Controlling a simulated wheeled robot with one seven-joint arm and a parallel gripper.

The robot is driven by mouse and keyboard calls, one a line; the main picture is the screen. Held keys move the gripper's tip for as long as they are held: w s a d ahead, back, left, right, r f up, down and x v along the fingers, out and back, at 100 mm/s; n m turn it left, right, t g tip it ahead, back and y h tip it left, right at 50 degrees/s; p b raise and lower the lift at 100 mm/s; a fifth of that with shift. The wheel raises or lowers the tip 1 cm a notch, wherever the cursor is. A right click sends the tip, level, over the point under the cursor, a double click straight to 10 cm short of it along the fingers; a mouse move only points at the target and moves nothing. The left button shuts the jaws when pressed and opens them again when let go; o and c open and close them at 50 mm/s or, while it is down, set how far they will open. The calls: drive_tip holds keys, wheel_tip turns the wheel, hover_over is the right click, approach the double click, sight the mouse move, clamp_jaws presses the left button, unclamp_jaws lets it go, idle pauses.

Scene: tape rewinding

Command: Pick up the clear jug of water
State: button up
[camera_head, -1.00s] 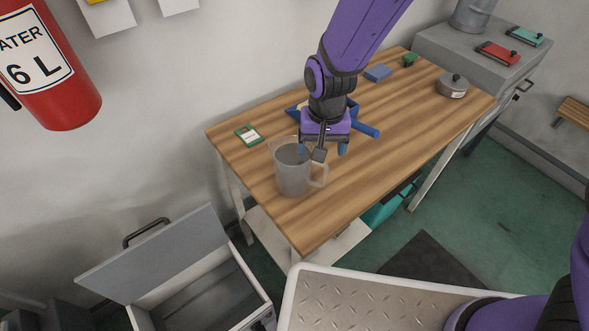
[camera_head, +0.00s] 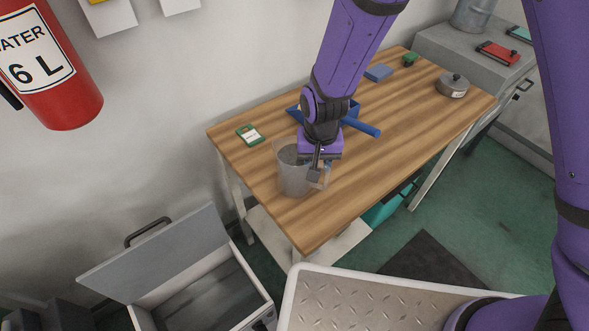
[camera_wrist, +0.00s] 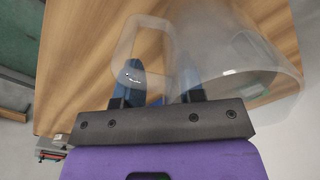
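The clear jug (camera_head: 293,179) stands upright near the left front part of the wooden table. My gripper (camera_head: 318,176) is low at the jug's right side, by its handle. In the wrist view the jug (camera_wrist: 262,62) fills the right side and its handle loop (camera_wrist: 141,45) lies ahead of the fingertips. My gripper (camera_wrist: 161,72) has its two blue fingers apart there. One finger is near the handle's lower part and the other overlaps the jug's wall. I cannot tell whether either finger touches the jug.
An open grey box (camera_head: 205,290) is at lower left.

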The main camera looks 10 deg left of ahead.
clamp_jaws()
drive_tip(key=shift+r, duration=0.2)
drive_tip(key=s+r, duration=0.2)
drive_tip(key=s, duration=0.6)
drive_tip(key=s+a+r, duration=0.1)
drive_tip(key=s+r, duration=0.1)
drive_tip(key=s, duration=0.6)
drive_tip(key=shift+r, duration=0.3)
drive_tip(key=shift+a, duration=0.1)
